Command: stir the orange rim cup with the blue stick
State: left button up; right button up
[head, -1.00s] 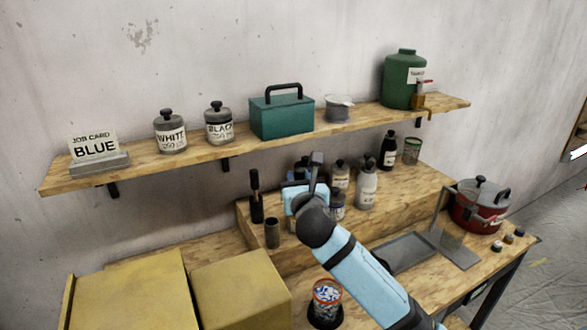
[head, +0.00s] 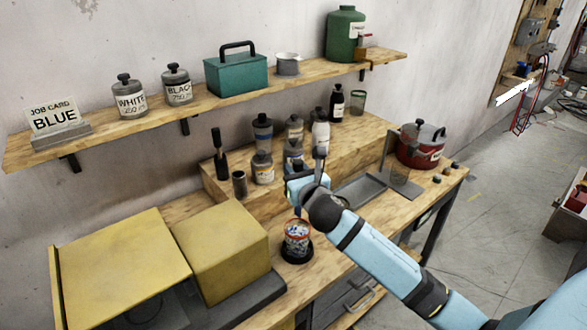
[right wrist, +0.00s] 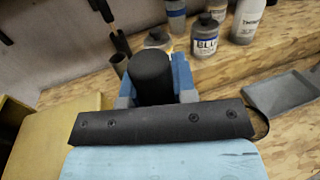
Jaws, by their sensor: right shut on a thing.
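The orange rim cup (head: 297,240), a clear cup with blue and white specks, stands on a round black base on the bench. My right gripper (head: 303,190) is above and behind it in the picture, shut on a stick with a thick dark handle (head: 320,163), which I take for the blue stick. The handle also shows upright between the jaws (right wrist: 153,78) in the right wrist view. My left gripper is not in view.
Yellow boxes (head: 220,252) stand left of the cup. Several bottles and jars, one labelled BLUE (right wrist: 205,37), stand on the raised step behind. A dark stick (head: 219,155) stands beside an empty holder (head: 239,184). A grey tray (head: 360,190) and red pot (head: 420,146) are right.

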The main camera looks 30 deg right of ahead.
aim_at(295, 213)
notch_tip(295, 213, down, 14)
jog(key=b, duration=0.9)
jog(key=shift+r, duration=0.15)
dwell(0.3)
jog(key=shift+s+f, duration=0.1)
jog(key=shift+f, duration=0.1)
jog(key=shift+a, duration=0.1)
dwell(0.3)
